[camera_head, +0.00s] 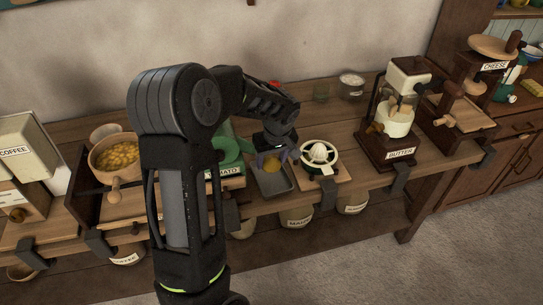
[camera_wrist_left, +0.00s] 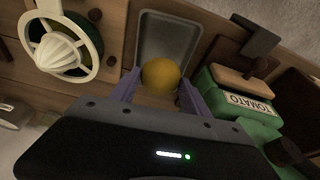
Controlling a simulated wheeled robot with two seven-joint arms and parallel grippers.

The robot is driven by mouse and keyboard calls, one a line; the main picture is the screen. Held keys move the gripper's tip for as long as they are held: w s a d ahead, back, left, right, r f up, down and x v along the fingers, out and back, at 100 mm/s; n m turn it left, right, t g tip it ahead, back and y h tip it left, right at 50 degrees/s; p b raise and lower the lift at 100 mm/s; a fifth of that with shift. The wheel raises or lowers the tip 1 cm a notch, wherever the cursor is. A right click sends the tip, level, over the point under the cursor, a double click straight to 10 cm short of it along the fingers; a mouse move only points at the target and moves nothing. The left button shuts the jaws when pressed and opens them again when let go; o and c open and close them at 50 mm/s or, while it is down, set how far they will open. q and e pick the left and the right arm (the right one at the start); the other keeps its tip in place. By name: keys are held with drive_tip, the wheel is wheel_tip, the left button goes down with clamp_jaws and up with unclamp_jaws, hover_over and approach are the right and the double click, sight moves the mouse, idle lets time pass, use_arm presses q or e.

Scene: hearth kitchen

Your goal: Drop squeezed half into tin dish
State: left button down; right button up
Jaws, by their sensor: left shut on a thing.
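The squeezed half, a yellow-orange rounded piece, shows between the fingers in the left wrist view (camera_wrist_left: 161,75) and in the head view (camera_head: 271,163). My left gripper (camera_head: 272,158) is shut on it and holds it over the tin dish. The tin dish is a grey rectangular tray on the wooden counter, seen in the head view (camera_head: 274,185) and the left wrist view (camera_wrist_left: 169,32). The half covers the near part of the dish in the left wrist view. I cannot tell how high it is above the dish floor. My right gripper is not in view.
A white juicer (camera_head: 320,154) stands right of the dish, close by. A green tomato press (camera_head: 233,160) stands close on the left, partly behind my arm. Further right are a butter churn (camera_head: 396,117) and a cheese press (camera_head: 477,84). A wooden bowl of yellow pieces (camera_head: 114,155) is at left.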

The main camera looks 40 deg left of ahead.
use_arm(q)
drive_tip(key=shift+f+b, duration=1.4)
drive_tip(key=shift+f, duration=0.45)
drive_tip(key=shift+c, duration=2.2)
unclamp_jaws()
drive_tip(key=shift+r+p, duration=2.6)
drive_tip(key=shift+r, duration=1.95)
